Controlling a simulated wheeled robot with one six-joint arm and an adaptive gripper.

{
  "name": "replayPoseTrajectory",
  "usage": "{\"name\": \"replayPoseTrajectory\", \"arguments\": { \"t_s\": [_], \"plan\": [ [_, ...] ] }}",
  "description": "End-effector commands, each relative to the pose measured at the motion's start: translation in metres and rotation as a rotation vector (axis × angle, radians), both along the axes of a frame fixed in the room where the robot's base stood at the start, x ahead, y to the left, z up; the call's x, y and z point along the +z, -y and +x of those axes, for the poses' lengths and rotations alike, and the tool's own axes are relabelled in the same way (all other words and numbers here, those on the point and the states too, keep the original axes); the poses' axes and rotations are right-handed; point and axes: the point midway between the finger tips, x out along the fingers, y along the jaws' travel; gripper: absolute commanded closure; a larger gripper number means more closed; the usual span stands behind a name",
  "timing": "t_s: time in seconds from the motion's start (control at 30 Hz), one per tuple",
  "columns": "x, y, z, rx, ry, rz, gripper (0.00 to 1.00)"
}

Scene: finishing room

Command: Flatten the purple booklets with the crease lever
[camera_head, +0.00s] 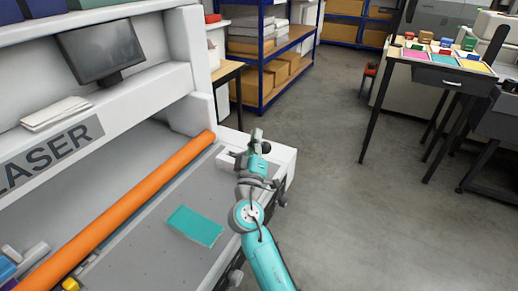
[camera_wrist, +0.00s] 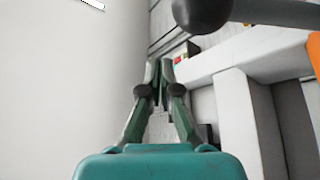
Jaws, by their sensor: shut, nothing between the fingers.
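I see no purple booklet for certain in either view. My gripper (camera_head: 257,135) is over the far right end of the machine's bed in the head view. Its fingers also show in the wrist view (camera_wrist: 160,72), shut and empty. A dark, ball-ended handle (camera_wrist: 202,12) crosses the top of the wrist view, apart from the fingertips. I cannot tell whether it is the crease lever. My arm hides part of the machine's right end.
The white machine marked LASER (camera_head: 52,153) has a long orange bar (camera_head: 140,205) over its grey bed. A flat teal piece (camera_head: 195,226) lies on that bed. A table (camera_head: 430,76) with coloured items stands back right. The middle floor is clear.

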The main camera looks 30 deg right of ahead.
Motion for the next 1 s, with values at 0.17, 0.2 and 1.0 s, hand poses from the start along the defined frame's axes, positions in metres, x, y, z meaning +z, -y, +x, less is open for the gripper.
{"name": "replayPoseTrajectory", "arguments": {
  "t_s": [0.17, 0.2, 1.0],
  "plan": [
    [-0.017, -0.019, -0.017, 0.005, -0.004, -0.001, 1.00],
    [-0.020, -0.024, -0.021, 0.005, -0.004, -0.002, 1.00],
    [-0.049, -0.064, -0.060, 0.005, 0.001, -0.002, 1.00]
  ]
}}
